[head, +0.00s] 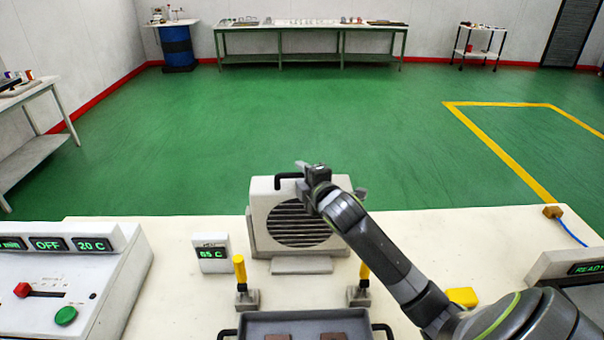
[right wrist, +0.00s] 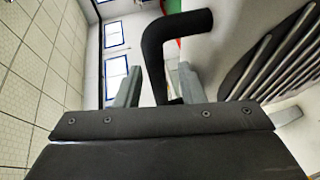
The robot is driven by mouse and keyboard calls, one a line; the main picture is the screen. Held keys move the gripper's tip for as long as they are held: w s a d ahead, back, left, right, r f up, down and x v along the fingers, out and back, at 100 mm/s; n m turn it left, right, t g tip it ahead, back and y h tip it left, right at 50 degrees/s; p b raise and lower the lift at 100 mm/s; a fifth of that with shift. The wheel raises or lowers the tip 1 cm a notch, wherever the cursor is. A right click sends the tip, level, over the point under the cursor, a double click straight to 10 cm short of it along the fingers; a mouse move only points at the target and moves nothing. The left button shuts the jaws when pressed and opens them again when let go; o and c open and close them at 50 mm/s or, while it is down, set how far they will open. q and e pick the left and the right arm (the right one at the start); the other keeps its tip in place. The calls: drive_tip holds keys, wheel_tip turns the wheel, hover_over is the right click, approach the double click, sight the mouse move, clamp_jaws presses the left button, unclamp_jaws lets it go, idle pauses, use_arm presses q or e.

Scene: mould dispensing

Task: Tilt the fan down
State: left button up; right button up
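The fan (head: 262,222) is a cream box with a dark round slatted grille, standing upright on a small base on the table. A black bar handle (head: 286,178) sticks out at its top. My right gripper (head: 308,172) is at the fan's top, beside the handle in the head view. In the right wrist view the bent black handle (right wrist: 160,58) passes between the two grey fingers of the gripper (right wrist: 158,88), with gaps on both sides. The gripper is open. The fan's grille (right wrist: 275,65) shows at right there. My left gripper is not in view.
A small display (head: 211,253) reading 65 C stands left of the fan. A control panel (head: 60,285) is at left. A yellow block (head: 462,297) lies near my right arm.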

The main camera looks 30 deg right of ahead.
drive_tip(key=shift+w, duration=0.15)
clamp_jaws()
drive_tip(key=shift+f, duration=0.1)
idle(0.3)
drive_tip(key=shift+s+a+f+t+b, duration=0.25)
drive_tip(key=shift+s+t+b, duration=0.1)
drive_tip(key=shift+b, duration=0.35)
drive_tip(key=s+a+f+n+t+h+b, duration=0.1)
drive_tip(key=s+a+f+t+b, duration=0.1)
drive_tip(key=s+b, duration=0.3)
drive_tip(key=shift+s+a+f+n+t+b, duration=0.3)
drive_tip(key=shift+a+t+b, duration=0.4)
drive_tip(key=shift+b, duration=0.35)
drive_tip(key=shift+d+f, duration=0.1)
